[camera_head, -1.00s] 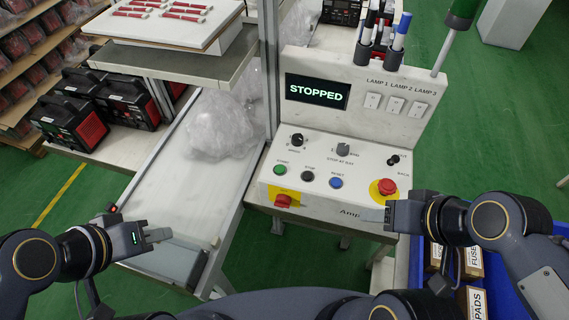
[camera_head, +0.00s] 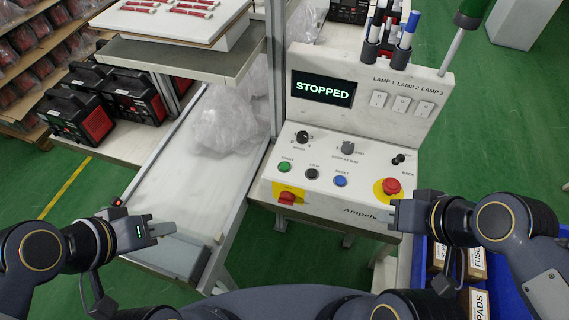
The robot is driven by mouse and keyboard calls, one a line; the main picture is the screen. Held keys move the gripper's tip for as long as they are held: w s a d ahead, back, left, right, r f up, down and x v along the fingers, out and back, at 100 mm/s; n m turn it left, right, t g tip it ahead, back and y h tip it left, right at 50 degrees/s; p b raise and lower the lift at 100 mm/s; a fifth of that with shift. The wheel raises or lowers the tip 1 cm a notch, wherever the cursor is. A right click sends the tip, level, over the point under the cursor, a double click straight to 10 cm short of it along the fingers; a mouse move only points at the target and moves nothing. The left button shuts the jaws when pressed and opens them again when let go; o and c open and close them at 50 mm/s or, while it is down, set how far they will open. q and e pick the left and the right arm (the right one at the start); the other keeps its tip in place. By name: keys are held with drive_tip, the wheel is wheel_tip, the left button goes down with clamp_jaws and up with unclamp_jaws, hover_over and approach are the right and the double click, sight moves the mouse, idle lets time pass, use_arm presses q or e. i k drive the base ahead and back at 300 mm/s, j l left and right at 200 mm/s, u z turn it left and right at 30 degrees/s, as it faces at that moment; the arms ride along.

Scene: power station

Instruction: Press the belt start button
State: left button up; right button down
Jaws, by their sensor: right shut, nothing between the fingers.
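The white control panel (camera_head: 330,215) faces me, and its display (camera_head: 323,89) reads STOPPED. The green start button (camera_head: 285,167) is at the left of a row with a black stop button (camera_head: 312,173) and a blue reset button (camera_head: 340,181). My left gripper (camera_head: 168,230) is over the near end of the belt, left of the panel and apart from the buttons; its finger gap is unclear. My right gripper (camera_head: 394,214) is shut and empty at the panel's front right corner, just below the red emergency button (camera_head: 391,186).
A red switch (camera_head: 287,198) on a yellow plate sits below the start button. A clear plastic bag (camera_head: 228,120) lies on the white belt (camera_head: 165,180). A metal post (camera_head: 276,70) stands left of the panel. A blue crate (camera_head: 482,285) with boxes is at lower right.

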sight(283, 166)
drive_tip(key=k+j, duration=0.1)
drive_tip(key=k+j+u, duration=0.1)
drive_tip(key=j, duration=0.25)
drive_tip(key=i+j+u, duration=0.1)
drive_tip(key=j, duration=0.35)
drive_tip(key=i+j, duration=0.1)
drive_tip(key=j, duration=0.4)
drive_tip(key=u, duration=0.05)
